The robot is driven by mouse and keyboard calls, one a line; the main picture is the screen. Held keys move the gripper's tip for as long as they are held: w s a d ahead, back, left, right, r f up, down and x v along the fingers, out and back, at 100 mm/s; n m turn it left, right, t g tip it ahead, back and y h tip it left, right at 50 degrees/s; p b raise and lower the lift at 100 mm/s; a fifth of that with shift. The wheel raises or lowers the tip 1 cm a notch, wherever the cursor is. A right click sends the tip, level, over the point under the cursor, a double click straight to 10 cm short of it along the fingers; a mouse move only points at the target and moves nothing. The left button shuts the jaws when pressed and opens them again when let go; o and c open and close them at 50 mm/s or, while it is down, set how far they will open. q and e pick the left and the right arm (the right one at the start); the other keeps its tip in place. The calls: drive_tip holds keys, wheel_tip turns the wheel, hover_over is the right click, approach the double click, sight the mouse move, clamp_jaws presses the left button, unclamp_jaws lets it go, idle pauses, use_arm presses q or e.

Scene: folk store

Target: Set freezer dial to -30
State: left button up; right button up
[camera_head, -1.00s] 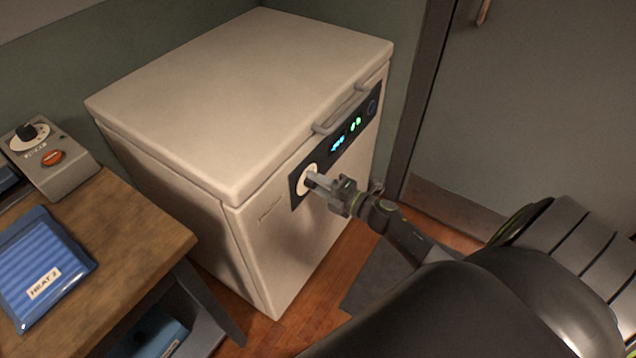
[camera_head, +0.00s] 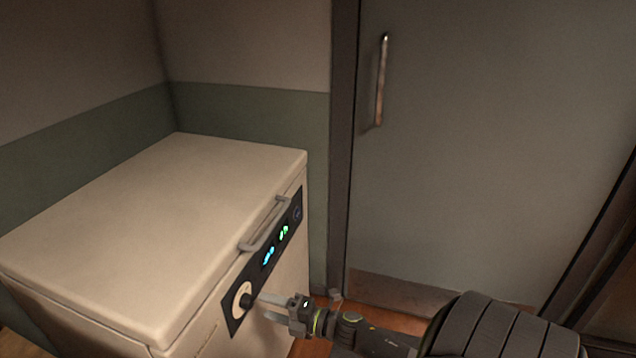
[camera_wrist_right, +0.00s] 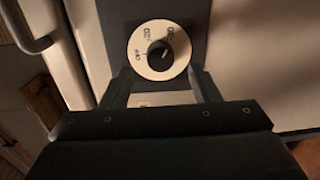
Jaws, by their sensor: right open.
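The white chest freezer (camera_head: 150,220) stands at the left in the head view, lid shut. Its round white dial (camera_head: 239,308) with a black knob (camera_head: 246,301) sits low on the dark front panel. In the right wrist view, the dial (camera_wrist_right: 146,67) shows OFF at left and two number marks higher up. My left gripper is out of view.
The panel carries a blue display (camera_head: 268,257) and a green one (camera_head: 284,232), too small to read. A grey lid handle (camera_head: 265,225) juts out above them. A grey door (camera_head: 470,150) with a metal handle (camera_head: 381,80) stands behind at the right.

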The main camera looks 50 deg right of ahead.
drive_tip(key=b+v, duration=0.1)
drive_tip(key=v, duration=1.1)
drive_tip(key=shift+s, duration=0.15)
